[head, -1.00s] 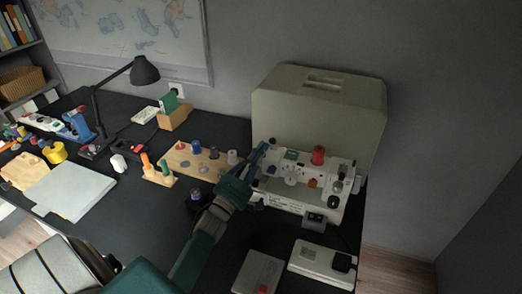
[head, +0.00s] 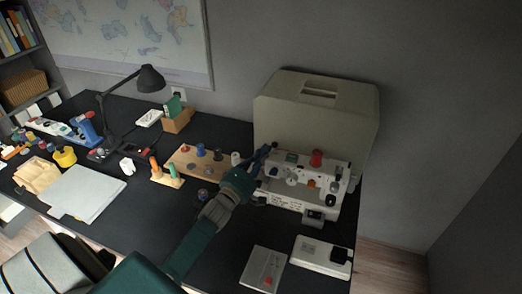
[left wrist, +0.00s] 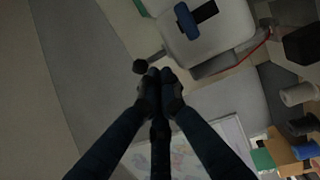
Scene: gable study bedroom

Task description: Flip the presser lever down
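The white sewing machine (head: 283,200) stands at the right end of the dark desk, with a red spool (head: 316,158) on top. My left gripper (head: 268,152) is at the machine's left end. In the left wrist view, the left gripper's fingertips (left wrist: 160,76) are together with nothing visible between them. A dark round knob (left wrist: 140,67) on a short stem is just beside the fingertips; it may be the presser lever, and I cannot tell whether they touch. Part of the white machine body (left wrist: 215,38) shows beyond. My right gripper is not in view.
A large beige cover (head: 315,105) stands behind the machine against the wall. A wooden spool board (head: 188,163) is to its left. A flat grey box (head: 263,268) and a white pedal (head: 318,256) lie in front.

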